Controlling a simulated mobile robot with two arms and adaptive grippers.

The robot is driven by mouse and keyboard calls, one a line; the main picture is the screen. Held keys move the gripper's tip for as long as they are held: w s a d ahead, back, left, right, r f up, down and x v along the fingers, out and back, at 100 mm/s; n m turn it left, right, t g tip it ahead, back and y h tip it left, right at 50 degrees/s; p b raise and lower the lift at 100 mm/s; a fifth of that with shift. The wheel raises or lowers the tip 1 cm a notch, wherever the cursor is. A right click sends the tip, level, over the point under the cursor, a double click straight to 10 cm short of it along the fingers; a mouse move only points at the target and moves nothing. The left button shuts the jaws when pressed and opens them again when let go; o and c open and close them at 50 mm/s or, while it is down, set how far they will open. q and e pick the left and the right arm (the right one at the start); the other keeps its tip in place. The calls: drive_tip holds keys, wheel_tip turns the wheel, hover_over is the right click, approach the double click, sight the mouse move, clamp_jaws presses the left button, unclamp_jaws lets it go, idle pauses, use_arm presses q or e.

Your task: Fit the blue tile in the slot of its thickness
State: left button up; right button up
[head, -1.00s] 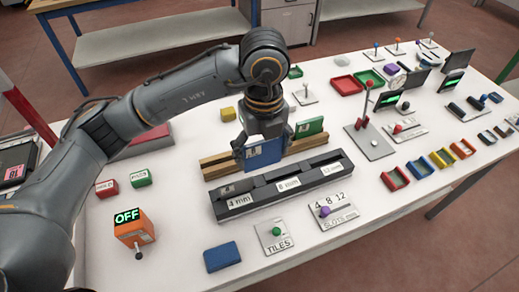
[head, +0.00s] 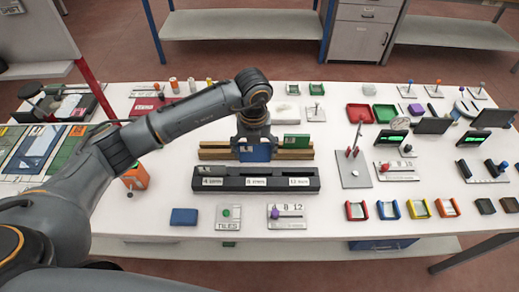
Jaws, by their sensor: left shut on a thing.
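My left gripper (head: 254,143) is shut on the blue tile (head: 255,154) and holds it upright. The tile overlaps the wooden rack (head: 215,152) in the head view; I cannot tell whether it touches the rack. A green tile (head: 296,141) stands in the rack to its right. In front is the dark slot block (head: 255,189), with labels 4 mm, 8 mm and 12 mm from left to right. A gap of table shows between rack and block. My right gripper is out of view.
In front of the block are a blue block (head: 184,216), a TILES plate (head: 228,217) with a green knob, and a SLOTS plate (head: 288,217) with a purple knob at its left end. A lever stand (head: 354,170) stands to the right. An orange box (head: 135,177) is at left.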

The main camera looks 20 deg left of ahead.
use_arm(q)
drive_tip(key=shift+d+f+b, duration=0.15)
drive_tip(key=shift+d+b, duration=0.05)
drive_tip(key=shift+b, duration=0.15)
drive_tip(key=shift+f+b, duration=0.55)
drive_tip(key=shift+f, duration=0.1)
drive_tip(key=b, duration=0.3)
hover_over(256, 171)
drive_tip(key=s, duration=0.1)
drive_tip(key=f, duration=0.4)
drive_tip(key=shift+s+d, duration=0.2)
drive_tip(key=shift+f+b, duration=0.9)
drive_tip(key=shift+f, duration=0.05)
drive_tip(key=shift+f+b, duration=0.75)
drive_tip(key=shift+f, duration=0.2)
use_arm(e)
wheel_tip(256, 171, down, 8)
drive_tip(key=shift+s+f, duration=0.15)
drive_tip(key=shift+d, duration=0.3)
use_arm(q)
drive_tip(key=shift+f+b, duration=0.25)
drive_tip(key=shift+b, duration=0.05)
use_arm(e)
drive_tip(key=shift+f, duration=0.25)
